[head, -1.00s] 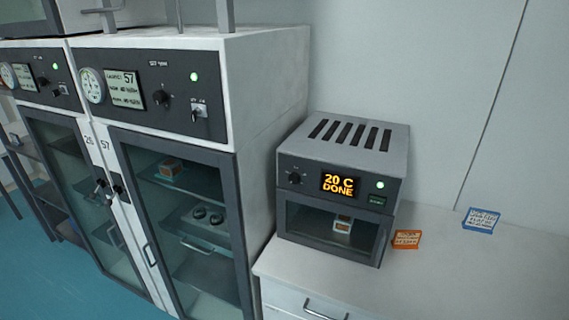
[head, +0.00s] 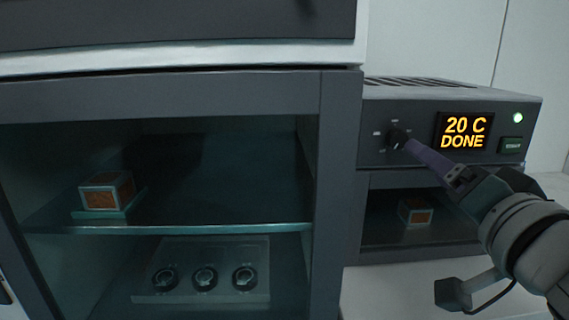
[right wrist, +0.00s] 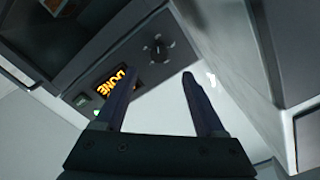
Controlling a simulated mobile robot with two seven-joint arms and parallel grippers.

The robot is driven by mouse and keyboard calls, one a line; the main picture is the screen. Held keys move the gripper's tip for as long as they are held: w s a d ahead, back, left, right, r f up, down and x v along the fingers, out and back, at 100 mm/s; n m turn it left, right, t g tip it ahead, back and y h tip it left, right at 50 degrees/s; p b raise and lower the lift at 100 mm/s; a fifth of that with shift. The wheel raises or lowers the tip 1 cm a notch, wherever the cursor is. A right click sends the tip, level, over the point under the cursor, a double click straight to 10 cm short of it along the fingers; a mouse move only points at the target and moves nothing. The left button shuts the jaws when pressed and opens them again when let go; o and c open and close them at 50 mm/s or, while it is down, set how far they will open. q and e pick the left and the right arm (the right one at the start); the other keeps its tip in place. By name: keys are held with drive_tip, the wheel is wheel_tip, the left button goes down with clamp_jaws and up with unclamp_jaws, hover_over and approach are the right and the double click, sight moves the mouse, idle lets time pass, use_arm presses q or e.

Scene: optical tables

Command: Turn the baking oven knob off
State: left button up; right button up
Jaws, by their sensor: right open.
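The baking oven (head: 372,112) is a grey box with a dark front panel. Its small black knob (head: 397,138) sits left of the display (head: 464,132), which reads "20 C DONE" in orange. The knob also shows in the right wrist view (right wrist: 157,50), ahead of the fingertips and roughly between them. My right gripper (head: 413,146) reaches in from the right, its purple-grey fingers close to the knob in the head view. In the right wrist view (right wrist: 161,77) the two fingers are apart with nothing between them. Whether they touch the knob is unclear. My left gripper is not in view.
A tall cabinet (head: 338,150) with a glass door stands close on the left, beside the oven. It holds a small orange-sided box (head: 107,190) and three dark round pieces (head: 204,278). Another small box (head: 414,212) sits inside the oven. A green light (head: 517,118) glows on the oven panel.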

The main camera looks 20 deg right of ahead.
sight(400, 141)
drive_tip(key=x, duration=0.9)
drive_tip(key=shift+w+d, duration=0.15)
drive_tip(key=shift+w, duration=0.2)
drive_tip(key=shift+c, duration=0.2)
clamp_jaws()
